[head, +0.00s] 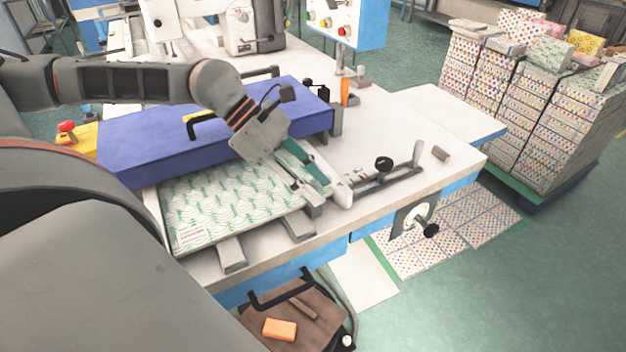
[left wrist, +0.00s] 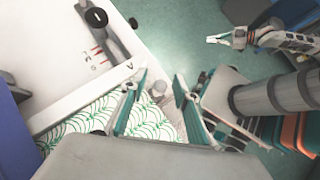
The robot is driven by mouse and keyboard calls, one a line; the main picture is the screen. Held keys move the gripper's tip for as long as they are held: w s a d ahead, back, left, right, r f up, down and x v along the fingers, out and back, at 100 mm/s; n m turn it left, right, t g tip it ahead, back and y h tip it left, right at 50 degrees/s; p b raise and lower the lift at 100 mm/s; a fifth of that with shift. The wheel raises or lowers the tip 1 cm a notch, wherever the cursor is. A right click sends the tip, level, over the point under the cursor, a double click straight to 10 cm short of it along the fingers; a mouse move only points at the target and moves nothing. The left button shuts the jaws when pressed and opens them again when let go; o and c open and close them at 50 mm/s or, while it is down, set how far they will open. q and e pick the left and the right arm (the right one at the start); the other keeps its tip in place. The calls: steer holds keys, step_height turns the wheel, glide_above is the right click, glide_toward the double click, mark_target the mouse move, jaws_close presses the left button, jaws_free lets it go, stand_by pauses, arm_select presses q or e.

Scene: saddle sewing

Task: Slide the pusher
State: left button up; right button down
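The pusher appears to be the white bar (head: 342,191) along the right edge of a stack of green-patterned sheets (head: 225,203). In the left wrist view the white bar (left wrist: 88,108) runs diagonally beside the sheets (left wrist: 85,124). My left gripper (head: 312,180) is over the right end of the stack, close to the bar. In the left wrist view its two fingers (left wrist: 158,104) are apart with nothing held between them. One finger overlaps the bar's end, and I cannot tell whether they touch. My right gripper (left wrist: 226,40) shows small in the left wrist view, away from the bar; its opening is unclear.
A blue cover (head: 160,148) overhangs the back of the stack. A slotted rail with a black knob (head: 384,163) lies right of the bar. A brown stool (head: 300,325) stands before the table (head: 430,175). Stacked patterned boxes (head: 535,120) stand at the right.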

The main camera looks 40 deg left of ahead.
arm_select(q)
steer(key=shift+s+a+r, duration=0.2)
steer(key=shift+a+r, duration=0.15)
steer(key=shift+r, duration=0.25)
steer(key=shift+a+r, duration=0.3)
steer(key=shift+a, duration=0.1)
steer(key=v, duration=0.9)
steer(key=shift+a+r, duration=0.15)
steer(key=shift+a, duration=0.15)
steer(key=shift+s+d, duration=0.1)
steer(key=shift+s, duration=0.1)
